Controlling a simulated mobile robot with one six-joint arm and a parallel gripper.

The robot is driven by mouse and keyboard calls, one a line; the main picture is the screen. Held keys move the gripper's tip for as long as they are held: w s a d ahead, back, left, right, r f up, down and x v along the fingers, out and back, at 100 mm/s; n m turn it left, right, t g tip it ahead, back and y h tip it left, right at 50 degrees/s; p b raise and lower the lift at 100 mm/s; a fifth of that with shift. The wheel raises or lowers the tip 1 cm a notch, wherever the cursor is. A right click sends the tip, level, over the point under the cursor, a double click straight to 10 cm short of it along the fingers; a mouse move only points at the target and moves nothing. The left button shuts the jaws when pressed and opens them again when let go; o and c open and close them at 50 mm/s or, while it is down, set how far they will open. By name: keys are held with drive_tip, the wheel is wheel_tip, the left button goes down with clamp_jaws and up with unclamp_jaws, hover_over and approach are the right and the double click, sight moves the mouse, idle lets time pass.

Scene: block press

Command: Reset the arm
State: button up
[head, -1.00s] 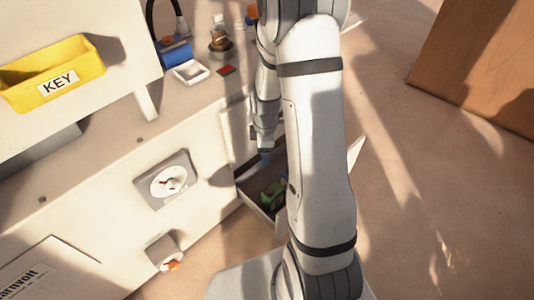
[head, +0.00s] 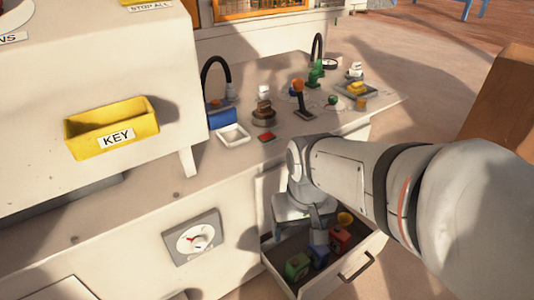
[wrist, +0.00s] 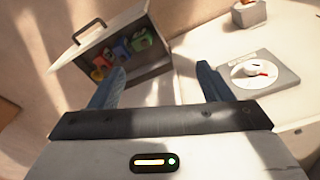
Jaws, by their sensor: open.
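My white arm reaches in from the right in the head view, and my gripper (head: 318,226) points down over the open drawer (head: 284,288). In the wrist view my gripper (wrist: 161,74) shows two blue fingers spread apart with nothing between them. The drawer (wrist: 152,82) also shows there, at the upper left. In it lie a green block (head: 297,266), a blue block (head: 319,256), a red block (head: 340,238) and a yellow piece (head: 345,219). My gripper partly hides the drawer's back part in the head view.
A yellow KEY bin (head: 112,138) sits on the left panel. A dial plate (head: 192,238) is on the cabinet front. The worktop holds a white tray (head: 234,135), a red button (head: 266,137), a joystick (head: 301,98) and other devices. A brown box (head: 505,110) stands at the right.

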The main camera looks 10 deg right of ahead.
wheel_tip(320, 180, up, 30)
drive_tip(key=t+p, duration=0.1)
drive_tip(key=p, duration=2.5)
drive_tip(key=shift+d+f+p, duration=0.15)
drive_tip(key=shift+p, duration=0.25)
